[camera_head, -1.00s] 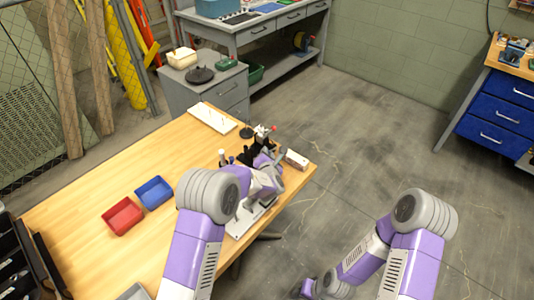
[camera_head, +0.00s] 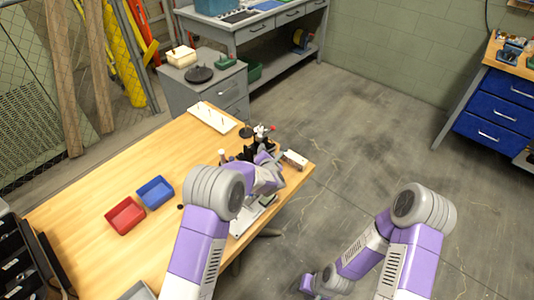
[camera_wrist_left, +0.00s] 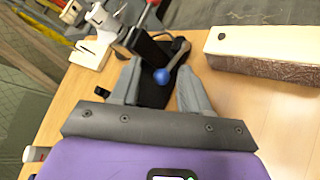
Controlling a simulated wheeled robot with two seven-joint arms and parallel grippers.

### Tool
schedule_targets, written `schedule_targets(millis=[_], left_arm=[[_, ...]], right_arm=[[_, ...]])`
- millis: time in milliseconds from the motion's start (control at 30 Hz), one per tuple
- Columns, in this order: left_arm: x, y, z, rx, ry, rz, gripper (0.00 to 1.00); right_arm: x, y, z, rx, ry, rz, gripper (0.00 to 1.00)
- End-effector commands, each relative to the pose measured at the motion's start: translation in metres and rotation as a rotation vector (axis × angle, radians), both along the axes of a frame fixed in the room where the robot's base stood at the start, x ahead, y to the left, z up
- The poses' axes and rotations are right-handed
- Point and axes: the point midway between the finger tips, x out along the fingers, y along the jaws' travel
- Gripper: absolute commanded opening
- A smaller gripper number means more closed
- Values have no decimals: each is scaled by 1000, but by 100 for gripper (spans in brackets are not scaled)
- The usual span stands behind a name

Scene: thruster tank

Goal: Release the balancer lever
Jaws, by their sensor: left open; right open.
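In the left wrist view, a black device stands between and beyond the fingers of my open left gripper (camera_wrist_left: 160,88). A lever with a blue ball knob (camera_wrist_left: 162,76) lies between the two fingertips; I cannot tell whether they touch it. A second lever with a red grip (camera_wrist_left: 150,8) rises behind it. In the head view, the device (camera_head: 262,142) stands near the table's far right corner, partly covered by my left arm, and its red tip (camera_head: 272,128) shows. My right gripper (camera_head: 307,284) is low over the floor, right of the table, open and holding nothing visible.
A white-topped block (camera_wrist_left: 262,45) lies right of the device; it also shows in the head view (camera_head: 295,160). A white board (camera_head: 212,117) lies at the back edge. A red bin (camera_head: 125,215) and a blue bin (camera_head: 155,192) stand left on the wooden table.

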Motion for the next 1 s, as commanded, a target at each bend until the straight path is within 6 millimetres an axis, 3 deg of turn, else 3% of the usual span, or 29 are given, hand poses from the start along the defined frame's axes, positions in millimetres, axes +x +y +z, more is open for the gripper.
schedule_targets(millis=[167,600,1000], left_arm=[[-7,-1,5,0,-1,-1,46],[-62,-8,27,0,1,-1,46],[-69,-9,29,0,0,0,46]], right_arm=[[0,0,2,0,0,0,43],[0,0,13,0,0,0,43],[0,0,14,0,0,0,43]])
